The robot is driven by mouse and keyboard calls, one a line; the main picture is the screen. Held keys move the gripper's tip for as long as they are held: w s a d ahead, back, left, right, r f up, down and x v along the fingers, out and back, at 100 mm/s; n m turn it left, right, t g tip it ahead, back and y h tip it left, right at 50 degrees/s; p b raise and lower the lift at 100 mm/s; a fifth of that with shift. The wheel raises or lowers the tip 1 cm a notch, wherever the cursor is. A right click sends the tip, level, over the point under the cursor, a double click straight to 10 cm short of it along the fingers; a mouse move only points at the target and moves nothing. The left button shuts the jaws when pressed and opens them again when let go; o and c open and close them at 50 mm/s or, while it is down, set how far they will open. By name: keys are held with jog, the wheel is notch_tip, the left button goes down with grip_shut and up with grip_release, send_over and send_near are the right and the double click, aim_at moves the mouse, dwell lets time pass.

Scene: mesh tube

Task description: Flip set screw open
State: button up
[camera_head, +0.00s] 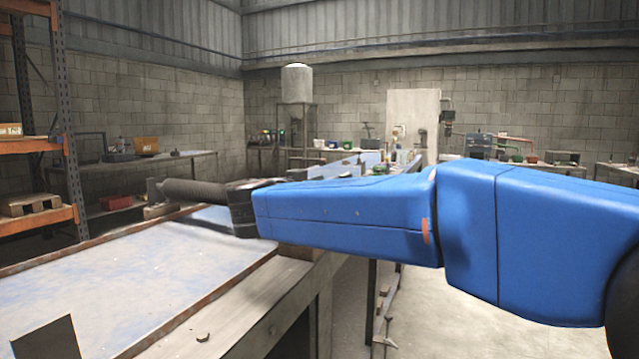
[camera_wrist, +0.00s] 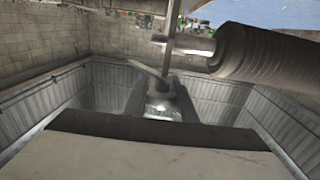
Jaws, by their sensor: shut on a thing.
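A dark ribbed mesh tube (camera_head: 195,192) lies level above the table, left of my gripper in the head view. It fills the upper right of the wrist view (camera_wrist: 268,52), with a pale stub at its left end. A thin upright bar (camera_wrist: 172,40) stands beside that stub. A small pale set screw lever (camera_wrist: 150,72) slants down between my fingertips. My gripper (camera_wrist: 160,88) is shut on it, with a dark finger on either side. In the head view my gripper (camera_head: 242,205) is a dark shape at the tube's right end; its fingertips cannot be made out.
A long table with a worn blue-white top and rusty edge (camera_head: 130,275) lies below the tube. An orange shelf rack (camera_head: 35,145) stands at the left. Cluttered benches (camera_head: 345,160) line the back. Open floor (camera_head: 480,325) shows at the lower right.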

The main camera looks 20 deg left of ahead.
jog(key=m+g+h, duration=0.1)
jog(key=m+h, duration=0.1)
jog(key=h, duration=0.1)
jog(key=d+m+g+h, duration=0.1)
jog(key=m+h, duration=0.1)
jog(key=h, duration=0.1)
jog(key=shift+s+d+m+h, duration=0.15)
jog(key=shift+s+m+h, duration=0.05)
jog(key=shift+m+h, duration=0.1)
jog(key=shift+s+d+m+g+h, duration=0.15)
jog(key=shift+d+m+g+h, duration=0.05)
jog(key=shift+m+g+h, duration=0.5)
jog(key=shift+s+d+m+g+h, duration=0.1)
jog(key=shift+d+m+g+h, duration=0.05)
jog(key=shift+m+g+h, duration=0.45)
jog(key=shift+s+d+m+g+h, duration=0.2)
jog(key=shift+m+g+h, duration=0.3)
jog(key=shift+g+h, duration=0.3)
jog(key=shift+r, duration=0.1)
jog(key=o, duration=1)
jog(key=shift+o, duration=0.2)
